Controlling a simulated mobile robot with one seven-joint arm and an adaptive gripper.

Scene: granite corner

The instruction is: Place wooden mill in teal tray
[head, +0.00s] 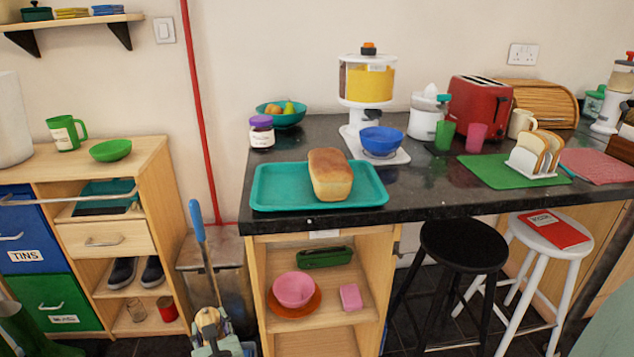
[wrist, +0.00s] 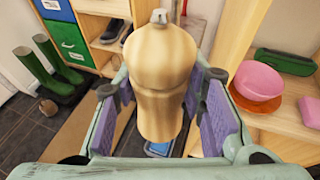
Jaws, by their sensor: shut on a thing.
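The wooden mill (wrist: 160,65) is pale, rounded wood with a small metal knob on top. It stands roughly upright between the purple pads of my gripper (wrist: 162,108), which is shut on it. In the head view the mill (head: 208,322) and my gripper (head: 212,343) are at the bottom edge, low in front of the counter. The teal tray (head: 270,193) lies on the dark counter's front left part, above and to the right of my gripper. Bare tray floor shows on both sides.
A purple-lidded jar (head: 262,133) and a teal fruit bowl (head: 282,114) stand behind the tray. A cereal dispenser (head: 366,80) with a blue bowl (head: 381,141) is behind right. Below are open shelves with a pink bowl (head: 294,289). A blue-handled tool (head: 199,225) stands left of the counter.

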